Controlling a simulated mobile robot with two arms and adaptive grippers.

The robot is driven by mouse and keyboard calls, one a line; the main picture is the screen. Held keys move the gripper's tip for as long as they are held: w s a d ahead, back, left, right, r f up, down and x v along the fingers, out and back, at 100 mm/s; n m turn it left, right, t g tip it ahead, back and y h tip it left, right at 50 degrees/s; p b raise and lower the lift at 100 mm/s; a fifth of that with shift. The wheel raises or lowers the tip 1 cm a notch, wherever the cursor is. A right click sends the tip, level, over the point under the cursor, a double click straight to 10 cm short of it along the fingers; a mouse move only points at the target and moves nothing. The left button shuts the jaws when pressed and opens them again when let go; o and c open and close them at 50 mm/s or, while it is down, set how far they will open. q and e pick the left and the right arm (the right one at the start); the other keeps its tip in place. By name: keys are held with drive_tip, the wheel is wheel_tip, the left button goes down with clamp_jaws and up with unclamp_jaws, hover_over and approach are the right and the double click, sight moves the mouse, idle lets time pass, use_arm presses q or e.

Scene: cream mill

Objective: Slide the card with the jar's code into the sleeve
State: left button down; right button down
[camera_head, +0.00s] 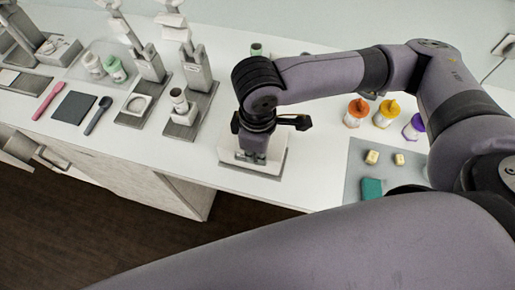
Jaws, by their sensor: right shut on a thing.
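My right gripper (253,155) points down, low over a white block on a grey base (272,171) near the counter's front edge. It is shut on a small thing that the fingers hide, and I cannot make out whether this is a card. I cannot tell whether the white block is the sleeve. A small white jar with a dark top (180,102) stands on a grey stand left of the gripper. No code can be read. My left gripper does not show.
Grey presses (195,72) stand along the back left. A pink spatula (47,101), dark square mat (73,107) and dark spoon (98,115) lie at the left. Orange, yellow and purple-topped bottles (384,113) stand right. A grey mat (357,160) holds yellow blocks and a teal block.

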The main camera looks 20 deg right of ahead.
drive_tip(key=shift+f, duration=0.1)
idle(0.3)
drive_tip(key=c, duration=1.7)
unclamp_jaws()
wheel_tip(320, 180, up, 6)
drive_tip(key=p, duration=0.8)
